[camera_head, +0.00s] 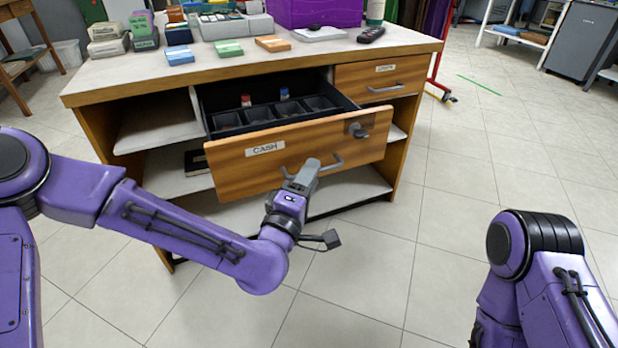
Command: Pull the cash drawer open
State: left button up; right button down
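The cash drawer (225,163) is a wooden-fronted drawer labelled CASH, pulled out from the counter. Its black tray (245,128) with compartments shows. Its grey bar handle (333,163) is on the lower middle of the front, and a dark lock or knob sits at the right of the front. My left gripper (302,174) is at the left part of the handle, fingers pointing up at it. The fingers look close together at the bar, but the head view does not clearly show whether they grip it. My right arm (540,270) is at the lower right; its gripper is out of view.
The wooden counter (360,52) bears boxes, coloured card stacks, a purple box (315,12) and a dark handset (371,35). A closed drawer (385,79) with its own handle is to the right of the cash drawer. Open shelves are at the left. The tiled floor in front is clear.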

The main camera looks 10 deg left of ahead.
pick_arm(q)
jog(key=shift+d, duration=0.15)
jog(key=p+v, duration=0.7)
jog(key=v, duration=0.3)
jog(key=shift+s, duration=0.25)
